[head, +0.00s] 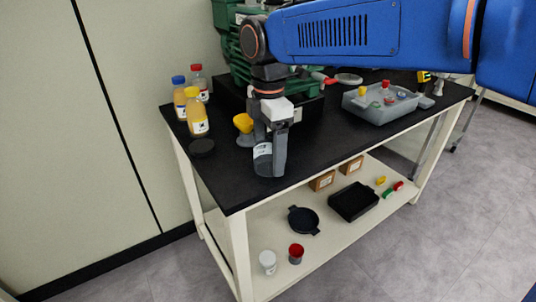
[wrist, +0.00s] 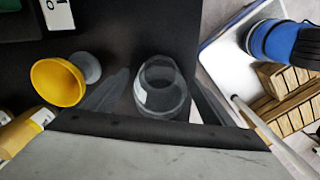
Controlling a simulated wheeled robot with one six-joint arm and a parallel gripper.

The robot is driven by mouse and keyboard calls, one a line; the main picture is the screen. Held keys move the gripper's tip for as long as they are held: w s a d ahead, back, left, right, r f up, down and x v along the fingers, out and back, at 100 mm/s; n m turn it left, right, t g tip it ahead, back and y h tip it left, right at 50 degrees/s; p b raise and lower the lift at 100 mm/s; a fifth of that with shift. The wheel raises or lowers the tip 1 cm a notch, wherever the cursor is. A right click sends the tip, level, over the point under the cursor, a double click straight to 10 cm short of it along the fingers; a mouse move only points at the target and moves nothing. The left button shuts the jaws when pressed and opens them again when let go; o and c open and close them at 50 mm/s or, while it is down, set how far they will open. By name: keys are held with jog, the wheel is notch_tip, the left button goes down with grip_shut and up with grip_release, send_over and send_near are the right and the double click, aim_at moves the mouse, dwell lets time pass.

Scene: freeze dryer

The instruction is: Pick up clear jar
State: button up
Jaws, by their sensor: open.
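The clear jar (head: 262,160), greyish and see-through with a white label, stands upright on the black tabletop (head: 330,150) near its front edge. My gripper (head: 272,168) points down at the jar, and its fingers partly hide it in the head view. In the wrist view the open jar mouth and label of the clear jar (wrist: 160,92) show between my two spread fingers (wrist: 160,98), one on each side. Whether the fingers touch the jar cannot be told. My gripper is open.
A yellow funnel (head: 243,123) on a grey base stands close left of the jar, also in the wrist view (wrist: 57,82). A grey bin (head: 380,108) is at right.

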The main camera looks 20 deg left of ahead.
jog(key=c, duration=1.2)
jog(key=shift+o, duration=0.2)
